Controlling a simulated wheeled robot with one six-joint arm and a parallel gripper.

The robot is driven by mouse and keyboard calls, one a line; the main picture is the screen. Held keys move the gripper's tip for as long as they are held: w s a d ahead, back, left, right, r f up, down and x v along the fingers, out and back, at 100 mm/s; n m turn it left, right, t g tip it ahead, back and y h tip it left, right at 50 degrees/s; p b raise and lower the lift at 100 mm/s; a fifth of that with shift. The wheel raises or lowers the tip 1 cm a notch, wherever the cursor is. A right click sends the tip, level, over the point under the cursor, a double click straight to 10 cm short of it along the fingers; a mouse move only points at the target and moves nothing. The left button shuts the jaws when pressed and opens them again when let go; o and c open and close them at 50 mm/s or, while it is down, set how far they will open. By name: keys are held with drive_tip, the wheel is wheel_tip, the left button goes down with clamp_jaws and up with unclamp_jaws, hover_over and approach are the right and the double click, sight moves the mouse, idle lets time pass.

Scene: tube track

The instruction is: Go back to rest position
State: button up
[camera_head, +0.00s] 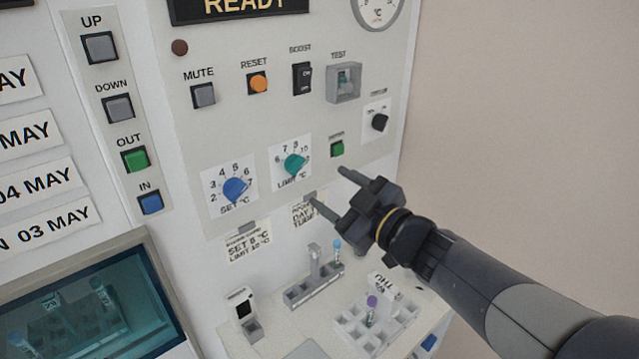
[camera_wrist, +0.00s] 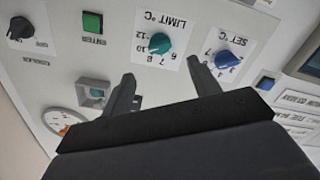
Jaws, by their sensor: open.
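My gripper (camera_head: 328,190) is open and empty in front of the white control panel (camera_head: 215,130), at the end of my arm coming from the lower right. In the wrist view its two fingers (camera_wrist: 160,90) stand apart with nothing between them, and the panel appears upside down behind them. The teal LIMIT knob (camera_head: 294,163) and the blue SET knob (camera_head: 235,189) are left of the gripper in the head view. The green ENTER button (camera_head: 337,148) is just above the fingertips. I cannot tell how far the fingers are from the panel.
Below the panel a white counter (camera_head: 300,330) holds a grey rack (camera_head: 300,294) with a blue-capped tube (camera_head: 337,250), and a white tray (camera_head: 352,340) with a purple-capped tube (camera_head: 371,309). A small device (camera_head: 243,310) stands left. A dark glass window (camera_head: 85,315) is at lower left. The right wall is bare.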

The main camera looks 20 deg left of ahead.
sight(300, 168)
drive_tip(key=shift+v, duration=1.05)
drive_tip(key=shift+a, duration=0.1)
drive_tip(key=p+x, duration=0.1)
drive_tip(key=x, duration=0.9)
drive_tip(key=shift+r+p, duration=0.1)
drive_tip(key=shift+p, duration=0.3)
drive_tip(key=shift+w+a, duration=0.25)
drive_tip(key=shift+a, duration=0.1)
